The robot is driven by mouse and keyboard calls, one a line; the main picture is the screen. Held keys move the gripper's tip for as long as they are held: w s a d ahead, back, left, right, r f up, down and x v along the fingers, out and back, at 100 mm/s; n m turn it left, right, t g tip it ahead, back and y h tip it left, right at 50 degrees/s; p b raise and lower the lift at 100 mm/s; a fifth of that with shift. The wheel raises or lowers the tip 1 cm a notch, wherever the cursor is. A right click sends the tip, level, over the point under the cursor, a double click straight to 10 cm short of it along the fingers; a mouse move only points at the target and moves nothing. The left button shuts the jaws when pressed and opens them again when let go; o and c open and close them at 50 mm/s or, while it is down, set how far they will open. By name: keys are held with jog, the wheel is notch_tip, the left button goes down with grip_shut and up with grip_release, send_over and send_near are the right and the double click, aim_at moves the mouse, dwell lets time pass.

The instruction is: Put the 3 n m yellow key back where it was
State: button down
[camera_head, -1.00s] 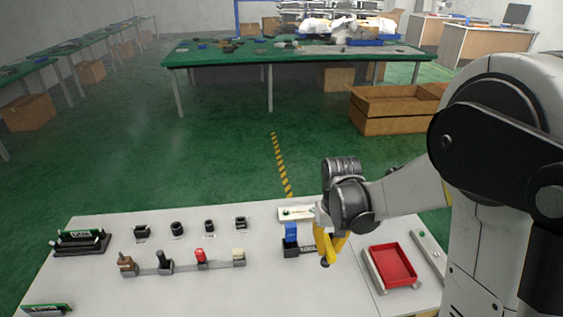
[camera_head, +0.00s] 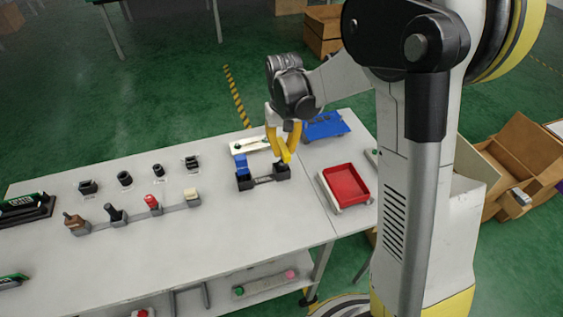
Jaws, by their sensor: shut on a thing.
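My gripper (camera_head: 284,150) is shut on the yellow key (camera_head: 285,156), which is hard to separate from the gripper's own yellow fingers. The key's lower end is over or at the right socket of a black two-socket holder (camera_head: 263,181). I cannot tell whether it is inside the socket or just above it. A blue key (camera_head: 241,164) stands upright in the left socket of the holder.
A red tray (camera_head: 345,184) lies right of the holder, and a blue tray (camera_head: 325,126) behind it. A lever row (camera_head: 135,213) and several black fixtures (camera_head: 125,178) stand to the left. The white tabletop (camera_head: 240,225) in front is clear.

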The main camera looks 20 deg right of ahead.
aim_at(281, 162)
jog(key=shift+w+a+f, duration=0.15)
jog(key=shift+a+f, duration=0.05)
jog(key=shift+f+b, duration=0.95)
jog(key=shift+f, duration=1)
jog(key=shift+f, duration=0.15)
jog(key=c, duration=1.5)
grip_release()
jog(key=shift+o, duration=0.2)
